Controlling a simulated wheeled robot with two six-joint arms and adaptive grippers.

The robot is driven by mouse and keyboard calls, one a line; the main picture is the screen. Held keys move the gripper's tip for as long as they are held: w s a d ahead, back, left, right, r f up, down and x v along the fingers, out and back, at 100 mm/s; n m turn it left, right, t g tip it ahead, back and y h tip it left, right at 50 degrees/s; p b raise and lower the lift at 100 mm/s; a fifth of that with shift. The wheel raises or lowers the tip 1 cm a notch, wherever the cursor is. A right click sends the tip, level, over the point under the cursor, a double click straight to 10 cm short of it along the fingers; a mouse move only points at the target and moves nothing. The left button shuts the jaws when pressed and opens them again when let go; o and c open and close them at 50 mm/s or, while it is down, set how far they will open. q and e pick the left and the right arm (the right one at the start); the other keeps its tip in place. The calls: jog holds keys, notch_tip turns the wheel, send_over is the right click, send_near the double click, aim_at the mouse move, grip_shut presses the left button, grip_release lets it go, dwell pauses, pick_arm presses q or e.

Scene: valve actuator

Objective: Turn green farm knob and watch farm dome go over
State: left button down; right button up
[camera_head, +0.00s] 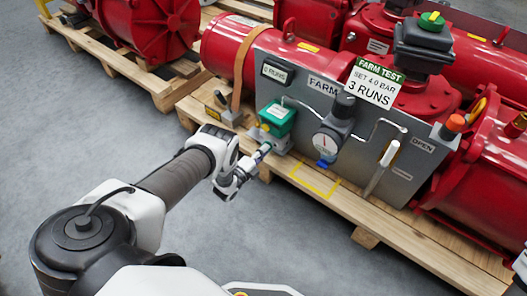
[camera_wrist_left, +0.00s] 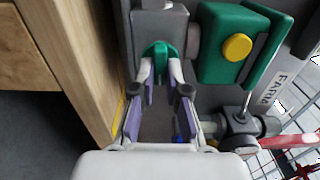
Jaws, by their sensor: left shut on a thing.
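My left gripper (camera_head: 262,151) reaches in from the left, low at the front of the grey panel (camera_head: 303,84). In the left wrist view its two fingers (camera_wrist_left: 160,75) are shut on the green knob (camera_wrist_left: 158,52), one on each side. The knob's rounded green top shows between the fingertips. In the head view the gripper mostly hides the knob. The farm dome (camera_head: 432,19), green with a yellow mark, sits on a black box above the red actuator at the upper right.
A green valve box (camera_head: 277,118) with a yellow button is close beside the gripper. A gauge regulator (camera_head: 332,138), a white-handled lever (camera_head: 384,165) and a "FARM TEST" sign (camera_head: 374,82) are to its right. The wooden pallet (camera_head: 330,190) lies below. Grey floor is free in front.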

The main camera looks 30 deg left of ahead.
pick_arm(q)
jog(key=c, duration=1.2)
grip_release()
jog(key=shift+s, duration=0.15)
